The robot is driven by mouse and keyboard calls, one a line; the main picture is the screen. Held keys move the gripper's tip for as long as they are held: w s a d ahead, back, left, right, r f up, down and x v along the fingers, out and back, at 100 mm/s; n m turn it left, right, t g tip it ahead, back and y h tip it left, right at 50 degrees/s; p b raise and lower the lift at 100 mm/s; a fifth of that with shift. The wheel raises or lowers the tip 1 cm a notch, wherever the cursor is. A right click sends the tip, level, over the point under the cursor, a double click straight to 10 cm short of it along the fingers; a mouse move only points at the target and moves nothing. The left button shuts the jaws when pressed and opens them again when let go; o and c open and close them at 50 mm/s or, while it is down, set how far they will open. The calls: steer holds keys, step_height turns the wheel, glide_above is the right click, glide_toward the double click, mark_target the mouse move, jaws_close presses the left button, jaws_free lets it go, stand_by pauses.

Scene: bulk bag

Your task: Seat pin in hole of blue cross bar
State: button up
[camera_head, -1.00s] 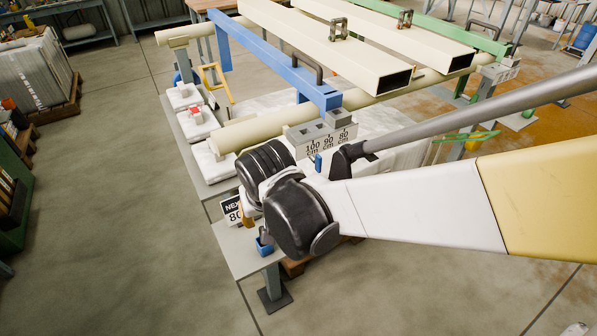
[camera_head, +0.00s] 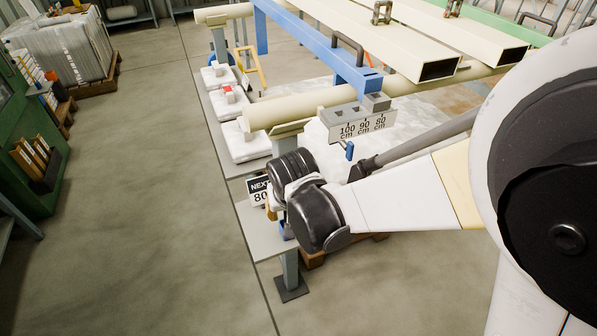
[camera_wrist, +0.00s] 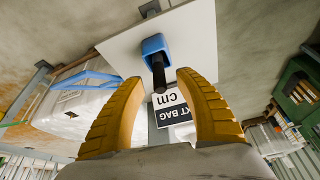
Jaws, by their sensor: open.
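The dark pin (camera_wrist: 158,72) stands in a small blue holder (camera_wrist: 155,48) on a pale table, in the wrist view. The holder also shows in the head view (camera_head: 286,231), partly hidden by my wrist. My gripper (camera_wrist: 160,82) is open, its yellow fingers on either side of the pin's free end, with a gap on both sides. In the head view my gripper is mostly hidden behind my wrist. The blue cross bar (camera_head: 318,44) lies across the frame at the top, with a dark handle. A small dark hole shows in its near end.
A sign (camera_wrist: 174,110) reads NEXT BAG. A block labelled 100, 90 and 80 cm (camera_head: 363,127) stands by the bar's end. Cream beams (camera_head: 388,38) and a cream tube (camera_head: 300,107) lie nearby. White bags (camera_head: 245,146) line the left. Floor at left is open.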

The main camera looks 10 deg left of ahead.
jaws_close()
steer(key=shift+r, duration=0.15)
